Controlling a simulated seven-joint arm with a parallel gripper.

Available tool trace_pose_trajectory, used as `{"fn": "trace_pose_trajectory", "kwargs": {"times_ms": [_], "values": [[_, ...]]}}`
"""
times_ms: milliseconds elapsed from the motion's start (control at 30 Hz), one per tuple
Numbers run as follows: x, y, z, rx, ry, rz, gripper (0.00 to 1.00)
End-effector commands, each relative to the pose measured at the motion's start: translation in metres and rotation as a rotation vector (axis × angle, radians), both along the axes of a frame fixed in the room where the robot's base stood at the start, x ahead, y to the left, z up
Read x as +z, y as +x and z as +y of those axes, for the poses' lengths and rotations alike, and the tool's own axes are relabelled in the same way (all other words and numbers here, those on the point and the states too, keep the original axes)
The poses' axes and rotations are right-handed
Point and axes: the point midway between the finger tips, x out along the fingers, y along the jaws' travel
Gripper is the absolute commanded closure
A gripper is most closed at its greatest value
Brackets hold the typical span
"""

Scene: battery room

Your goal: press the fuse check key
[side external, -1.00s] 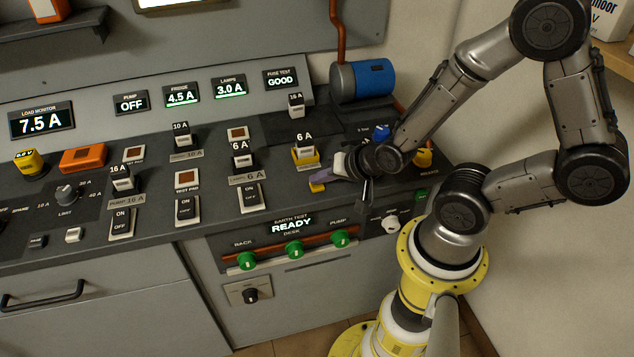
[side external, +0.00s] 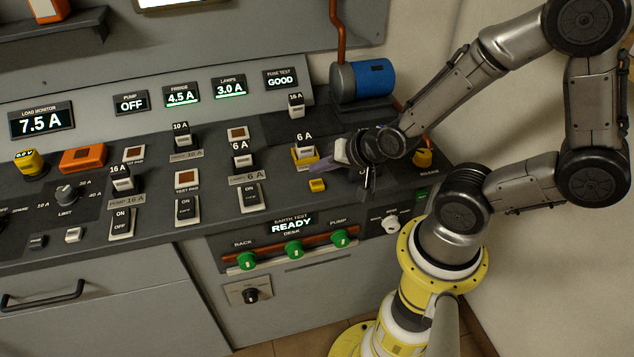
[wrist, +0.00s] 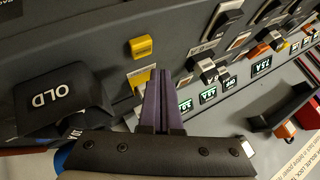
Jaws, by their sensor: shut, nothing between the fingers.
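The fuse check key is a small yellow key (side external: 317,185) on the dark desk, in front of the yellow test socket (side external: 300,161) that holds a fuse marked 6 A (side external: 304,141). The key also shows in the wrist view (wrist: 141,46), uncovered, with lettering too small to read. The fuse test display (side external: 281,79) reads GOOD. My gripper (side external: 315,166) has purple fingers, closed together and empty. They are beside the socket, behind and above the key, and apart from the key. In the wrist view the fingers (wrist: 157,75) partly cover the socket.
A black bin marked OLD (wrist: 60,95) stands close beside my fingers. Rocker switches (side external: 250,197), further fuses (side external: 240,153) and test pads (side external: 187,178) lie to the left. A blue cylinder (side external: 375,78) stands at the back right. The earth test panel (side external: 291,225) reads READY.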

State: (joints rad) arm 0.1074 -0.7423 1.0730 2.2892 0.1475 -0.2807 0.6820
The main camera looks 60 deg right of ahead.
Motion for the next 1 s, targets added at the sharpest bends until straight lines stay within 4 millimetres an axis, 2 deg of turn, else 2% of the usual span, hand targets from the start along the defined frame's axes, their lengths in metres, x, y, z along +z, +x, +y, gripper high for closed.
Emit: {"fn": "trace_pose_trajectory", "kwargs": {"times_ms": [200,400,1000], "values": [[0.021,0.000,0.000,-0.001,-0.001,-0.002,1.00],[0.033,0.000,0.000,0.000,0.000,0.000,1.00],[0.034,0.000,0.000,0.001,0.001,0.001,1.00]]}}
